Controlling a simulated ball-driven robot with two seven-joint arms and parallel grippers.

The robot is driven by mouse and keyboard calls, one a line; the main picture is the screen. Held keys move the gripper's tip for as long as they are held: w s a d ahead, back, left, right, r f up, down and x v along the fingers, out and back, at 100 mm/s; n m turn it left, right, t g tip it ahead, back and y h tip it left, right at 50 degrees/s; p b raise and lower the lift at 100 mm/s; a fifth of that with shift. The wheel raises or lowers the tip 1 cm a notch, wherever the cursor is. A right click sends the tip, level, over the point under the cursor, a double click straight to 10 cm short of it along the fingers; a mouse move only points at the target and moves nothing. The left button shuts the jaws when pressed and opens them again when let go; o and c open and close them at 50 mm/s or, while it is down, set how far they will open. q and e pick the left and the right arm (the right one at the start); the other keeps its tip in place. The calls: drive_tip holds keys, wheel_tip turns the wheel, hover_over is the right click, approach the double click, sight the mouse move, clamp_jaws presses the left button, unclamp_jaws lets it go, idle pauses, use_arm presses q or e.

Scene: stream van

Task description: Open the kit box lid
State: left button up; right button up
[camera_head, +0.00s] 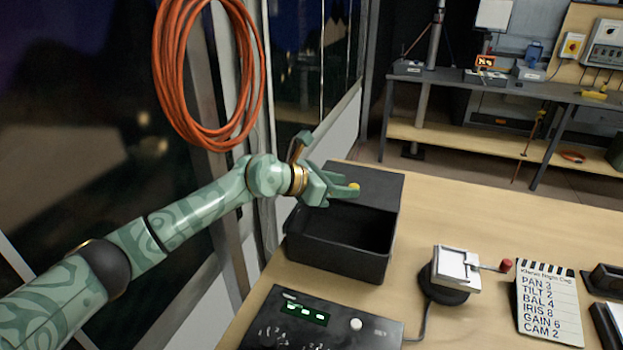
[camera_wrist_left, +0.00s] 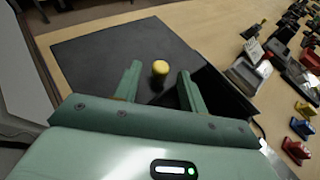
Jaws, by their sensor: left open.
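The kit box (camera_head: 337,260) is a dark box on the wooden table, and its front part stands uncovered with a dark interior. Its flat black lid (camera_head: 380,186) lies over the back part, extending toward the far side. A small yellow knob (camera_head: 354,187) sits on the lid. My left gripper (camera_head: 338,190) is open above the lid at the knob. In the left wrist view the knob (camera_wrist_left: 160,68) shows between the two fingertips, slightly beyond them, with a gap on each side. The lid (camera_wrist_left: 100,50) fills the area around it. My right gripper is out of view.
A control panel (camera_head: 320,325) lies in front of the box. A white device with a red-knobbed lever (camera_head: 457,268) and a note card (camera_head: 548,300) are to the right. An orange cable coil (camera_head: 245,75) hangs near my left arm. The table's back right is clear.

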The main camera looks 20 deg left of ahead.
use_arm(q)
drive_tip(key=p+v, duration=0.2)
drive_tip(key=v, duration=1.3)
drive_tip(key=shift+f, duration=0.1)
